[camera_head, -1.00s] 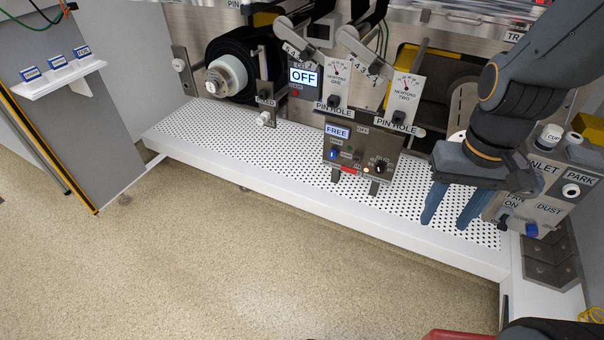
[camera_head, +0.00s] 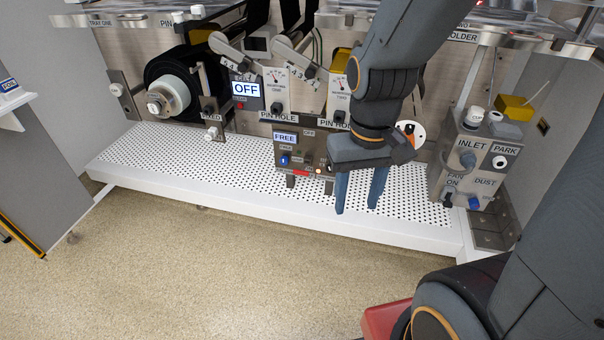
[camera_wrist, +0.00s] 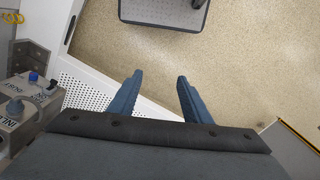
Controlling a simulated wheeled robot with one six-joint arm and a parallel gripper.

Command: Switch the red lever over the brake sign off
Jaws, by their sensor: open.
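A small grey control box (camera_head: 292,151) with a lit FREE display (camera_head: 285,137) stands at the middle of the white perforated shelf. A blue knob (camera_head: 284,160) is on its left side and a small red patch (camera_head: 300,173) is at its lower edge. I cannot tell whether the red patch is the lever or the brake sign. My gripper (camera_head: 358,208) points down over the shelf, just right of the box, and its wrist hides the box's right side. Its two blue fingers are apart and empty, also in the wrist view (camera_wrist: 159,78).
The white perforated shelf (camera_head: 215,170) has a low front edge. A black reel (camera_head: 170,85) is at the left. A box marked INLET and PARK (camera_head: 475,155) stands close at the right. Gauge panels and an OFF display (camera_head: 246,89) are above the control box.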

